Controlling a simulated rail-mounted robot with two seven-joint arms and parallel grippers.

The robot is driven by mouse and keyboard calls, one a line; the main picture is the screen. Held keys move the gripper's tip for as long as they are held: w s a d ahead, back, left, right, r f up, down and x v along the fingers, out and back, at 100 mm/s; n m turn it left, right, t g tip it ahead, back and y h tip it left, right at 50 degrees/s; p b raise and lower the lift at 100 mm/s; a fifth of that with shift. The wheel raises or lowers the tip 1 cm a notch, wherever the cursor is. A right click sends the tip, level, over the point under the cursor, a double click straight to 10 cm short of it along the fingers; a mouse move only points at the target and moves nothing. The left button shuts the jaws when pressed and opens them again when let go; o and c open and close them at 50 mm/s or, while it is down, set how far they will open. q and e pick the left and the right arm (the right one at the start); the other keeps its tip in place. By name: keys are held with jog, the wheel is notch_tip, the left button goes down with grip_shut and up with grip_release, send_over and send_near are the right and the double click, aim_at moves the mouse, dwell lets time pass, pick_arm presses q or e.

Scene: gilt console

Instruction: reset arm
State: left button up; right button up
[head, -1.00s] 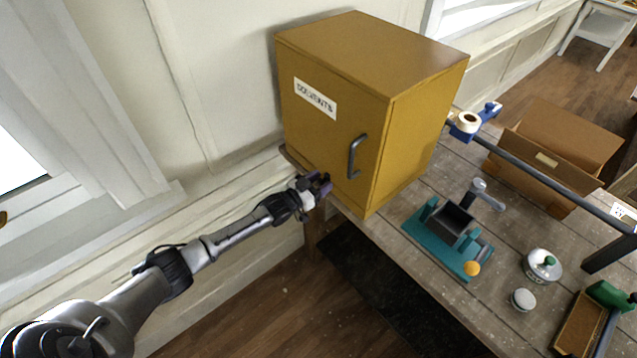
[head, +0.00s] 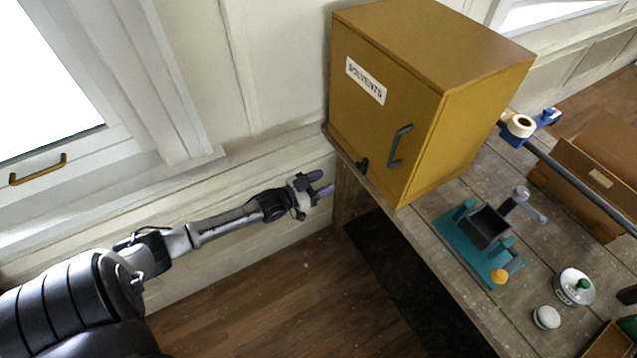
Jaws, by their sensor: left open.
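My left gripper (head: 320,184) is open and empty, with purple fingertips. It hangs in the air to the left of the workbench (head: 437,279), below and left of the yellow cabinet, and looks apart from both. My left arm reaches in from the lower left. My right gripper is not in view.
A yellow cabinet (head: 480,110) labelled SOLVENTS stands shut at the bench's far left end, with a dark handle (head: 398,146). Floor left of the bench is clear.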

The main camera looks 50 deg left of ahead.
pick_arm(q)
jog(key=shift+s, duration=0.45)
dwell(0.4)
jog(key=s+f+m+g+y, duration=0.2)
jog(key=s+f+g+y, duration=0.2)
jog(key=f+g, duration=0.3)
jog(key=s+d+r+n+g+h, duration=0.15)
jog(key=s+d+g, duration=0.25)
jog(key=s+d, duration=0.7)
jog(key=s+d+r+g, duration=0.3)
jog(key=s+d, duration=0.8)
jog(key=s, duration=0.1)
notch_tip(320, 180, up, 22)
jog(key=p, duration=2.2)
jog(key=shift+r, duration=0.2)
